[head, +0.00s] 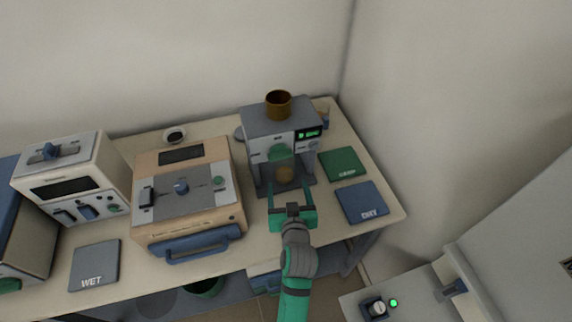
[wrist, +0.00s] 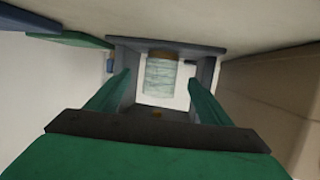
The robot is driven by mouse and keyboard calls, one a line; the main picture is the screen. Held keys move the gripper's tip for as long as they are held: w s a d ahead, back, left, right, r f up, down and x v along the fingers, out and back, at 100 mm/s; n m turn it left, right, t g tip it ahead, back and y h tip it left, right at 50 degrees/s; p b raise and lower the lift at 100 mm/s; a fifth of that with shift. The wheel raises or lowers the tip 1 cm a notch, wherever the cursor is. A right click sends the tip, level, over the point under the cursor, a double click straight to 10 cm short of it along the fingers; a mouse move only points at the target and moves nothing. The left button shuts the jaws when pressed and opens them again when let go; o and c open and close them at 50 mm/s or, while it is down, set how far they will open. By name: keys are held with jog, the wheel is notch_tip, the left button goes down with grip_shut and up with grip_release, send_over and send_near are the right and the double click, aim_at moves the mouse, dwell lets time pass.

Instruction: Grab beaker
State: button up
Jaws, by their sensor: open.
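The beaker looks like a clear, whitish cylinder (wrist: 160,78) with a brown band at one end in the wrist view, which appears upside down. It stands inside the open bay of a grey machine (head: 262,124). In the head view only a brownish round patch of it (head: 285,174) shows under the machine's head. My gripper (head: 289,187) is open and empty, at the front of the bay and pointing in. In the wrist view the green fingers of my gripper (wrist: 160,84) lie either side of the beaker's outline, with gaps; it appears beyond the tips.
A brown cup (head: 278,104) tops the machine. Green (head: 341,164) and blue (head: 362,202) pads lie to its right. A beige furnace (head: 187,198) is close on the left. The bay's side walls (wrist: 207,72) flank the beaker. A wall stands behind the table.

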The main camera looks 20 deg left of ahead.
aim_at(287, 178)
jog(key=x, duration=0.3)
jog(key=shift+w+f, duration=0.1)
jog(key=shift+w, duration=0.15)
jog(key=shift+a+x, duration=0.1)
jog(key=shift+x, duration=1.35)
jog(key=shift+a+x, duration=0.15)
jog(key=shift+x, duration=1.3)
jog(key=c, duration=1.1)
jog(key=shift+c, duration=0.7)
jog(key=shift+r, duration=0.25)
